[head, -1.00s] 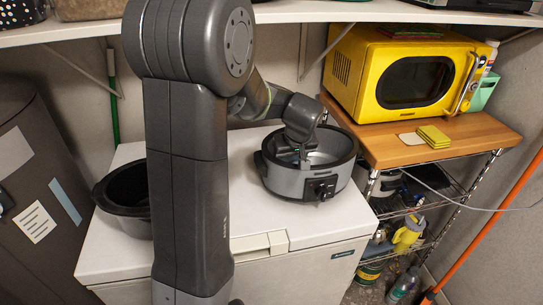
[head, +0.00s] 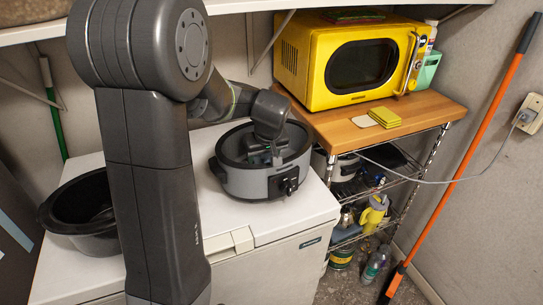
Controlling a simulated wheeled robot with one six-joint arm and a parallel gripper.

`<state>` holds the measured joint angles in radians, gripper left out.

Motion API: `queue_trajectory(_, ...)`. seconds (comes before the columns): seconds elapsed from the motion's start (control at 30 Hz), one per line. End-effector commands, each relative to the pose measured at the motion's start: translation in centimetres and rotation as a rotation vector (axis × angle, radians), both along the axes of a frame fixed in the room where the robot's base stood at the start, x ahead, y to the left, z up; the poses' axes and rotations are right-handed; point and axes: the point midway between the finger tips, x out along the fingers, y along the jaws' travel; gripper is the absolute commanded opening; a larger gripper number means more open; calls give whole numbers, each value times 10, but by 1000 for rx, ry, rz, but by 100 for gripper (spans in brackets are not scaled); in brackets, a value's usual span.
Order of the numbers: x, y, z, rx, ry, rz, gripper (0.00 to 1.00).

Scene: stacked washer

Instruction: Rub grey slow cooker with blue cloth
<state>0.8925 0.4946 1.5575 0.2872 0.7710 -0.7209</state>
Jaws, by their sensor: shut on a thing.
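The grey slow cooker (head: 245,184) stands on the white chest top, with a dark rim and a black knob on its front right. My gripper (head: 264,156) reaches down into its open bowl from above. The gripper is shut on the blue cloth (head: 261,159), of which only a small bluish patch shows at the fingertips. The cooker's rim and the gripper hide the rest of the cloth. I cannot tell whether the cloth touches the inner wall or floor of the bowl.
A black pot (head: 73,238) stands at the left of the white chest (head: 275,231). A yellow microwave (head: 306,82) and sponges (head: 384,117) sit on a wooden-topped rack (head: 345,133) at right. A shelf (head: 255,5) hangs above. An orange pole (head: 470,150) leans at far right.

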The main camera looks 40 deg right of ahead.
Motion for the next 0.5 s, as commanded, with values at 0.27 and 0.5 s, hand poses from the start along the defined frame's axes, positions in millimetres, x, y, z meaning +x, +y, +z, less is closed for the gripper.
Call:
queue_trajectory(0.27,4,10,1,-1,-1,2,39)
queue_trajectory(0.5,10,30,2,-1,-2,2,39)
